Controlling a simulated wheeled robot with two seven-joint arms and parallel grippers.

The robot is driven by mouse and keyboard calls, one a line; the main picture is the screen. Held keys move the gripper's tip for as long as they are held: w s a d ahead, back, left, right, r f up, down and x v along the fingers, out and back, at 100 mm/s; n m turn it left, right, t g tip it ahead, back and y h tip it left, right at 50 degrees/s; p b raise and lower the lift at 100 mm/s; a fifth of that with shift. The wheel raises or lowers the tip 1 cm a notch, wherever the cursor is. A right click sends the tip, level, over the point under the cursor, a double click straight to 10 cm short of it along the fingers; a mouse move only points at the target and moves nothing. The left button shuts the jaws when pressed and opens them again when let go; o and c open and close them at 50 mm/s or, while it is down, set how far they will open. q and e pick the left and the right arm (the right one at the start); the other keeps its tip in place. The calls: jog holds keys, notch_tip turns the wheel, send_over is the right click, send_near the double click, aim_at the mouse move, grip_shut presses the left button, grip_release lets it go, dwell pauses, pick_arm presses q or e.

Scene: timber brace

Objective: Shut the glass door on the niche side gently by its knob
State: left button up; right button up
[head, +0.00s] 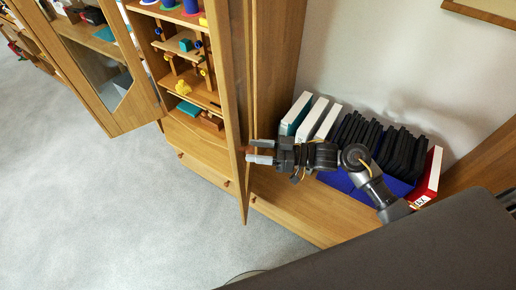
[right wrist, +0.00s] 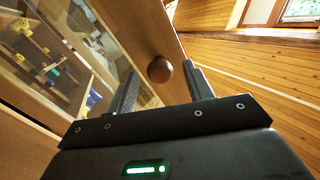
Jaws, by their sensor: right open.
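The niche-side glass door (head: 236,110) stands open and shows nearly edge-on in the head view. In the right wrist view its wooden frame (right wrist: 135,28) and glass pane (right wrist: 72,45) fill the upper left. Its round brown knob (right wrist: 159,70) shows there between my fingertips. My right gripper (head: 257,152) reaches in from the niche side at the door's lower part. It is open, with one finger on each side of the knob in the right wrist view (right wrist: 160,85). I cannot tell whether either finger touches the knob. My left gripper is not in view.
The other glass door (head: 97,72) stands open at the left. Shelves (head: 185,85) between the doors hold small colourful things. In the niche, white binders (head: 312,120), dark folders in a blue box (head: 370,182) and a red binder (head: 430,175) stand near my arm. The grey floor (head: 90,190) is clear.

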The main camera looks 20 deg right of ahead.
jog(key=shift+c, duration=0.2)
grip_shut()
